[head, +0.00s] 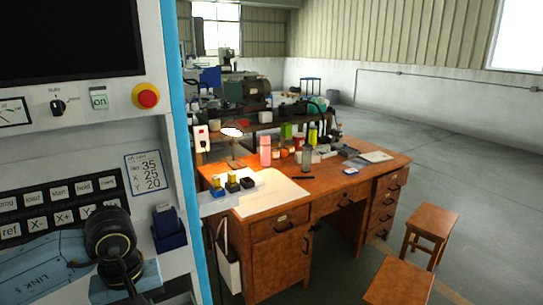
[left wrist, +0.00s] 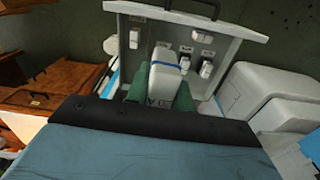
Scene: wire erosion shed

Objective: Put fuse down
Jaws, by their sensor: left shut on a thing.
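In the left wrist view, my left gripper (left wrist: 163,92) has green fingers shut on a pale grey block, the fuse (left wrist: 164,77), which has a blue band near its far end. The fingers grip it from both sides, and dark lettering shows on its near face. The lower part of the view is filled by my own wrist. In the head view my left arm shows at the lower left, but the gripper and the held fuse cannot be made out there. My right gripper is in neither view.
Behind the fuse is a light grey open-fronted box (left wrist: 225,28) with several small labelled modules. A wooden desk (head: 280,225) with bottles and small blocks stands right of the control cabinet (head: 90,155). Two stools (head: 432,222) stand at the right; the floor beyond is clear.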

